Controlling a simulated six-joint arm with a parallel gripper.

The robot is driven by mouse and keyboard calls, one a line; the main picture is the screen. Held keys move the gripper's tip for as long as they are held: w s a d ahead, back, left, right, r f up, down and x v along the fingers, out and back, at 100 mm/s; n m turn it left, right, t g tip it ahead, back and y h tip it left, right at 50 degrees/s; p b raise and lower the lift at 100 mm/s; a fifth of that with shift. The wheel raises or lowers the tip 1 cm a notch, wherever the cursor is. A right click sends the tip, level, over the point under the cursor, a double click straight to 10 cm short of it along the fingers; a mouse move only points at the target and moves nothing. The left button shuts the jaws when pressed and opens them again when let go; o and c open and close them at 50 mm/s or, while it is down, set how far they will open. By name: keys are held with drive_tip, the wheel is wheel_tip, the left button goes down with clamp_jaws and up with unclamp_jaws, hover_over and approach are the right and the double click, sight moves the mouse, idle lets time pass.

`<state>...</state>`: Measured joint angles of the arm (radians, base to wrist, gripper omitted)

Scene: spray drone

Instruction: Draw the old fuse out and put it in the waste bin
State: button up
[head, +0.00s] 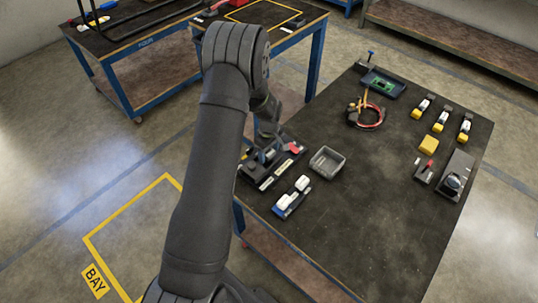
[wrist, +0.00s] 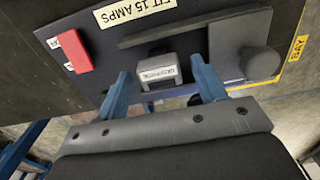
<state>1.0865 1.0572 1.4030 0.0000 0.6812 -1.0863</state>
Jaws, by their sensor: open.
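The old fuse (wrist: 157,76) is a grey block with a pale printed label, seated in the dark fuse panel (wrist: 110,42) in the wrist view. My gripper (wrist: 161,70) is open, with one blue finger on each side of the fuse. A gap shows between each finger and the fuse, and I cannot see contact. In the head view the panel (head: 262,183) is at the table's left edge, and my arm hides the fuse. A grey open-topped box (head: 322,175), which looks like the waste bin, stands just right of the panel.
A red block (wrist: 73,50) and a "FIT 15 AMPS" label are on the panel, with a dark round knob (wrist: 260,63) at right. A blue holder (head: 288,207) with white pieces lies in front of the box.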

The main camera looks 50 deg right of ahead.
sight(269, 152)
idle(0.5)
drive_tip(key=c, duration=1.3)
drive_tip(key=shift+r, duration=3)
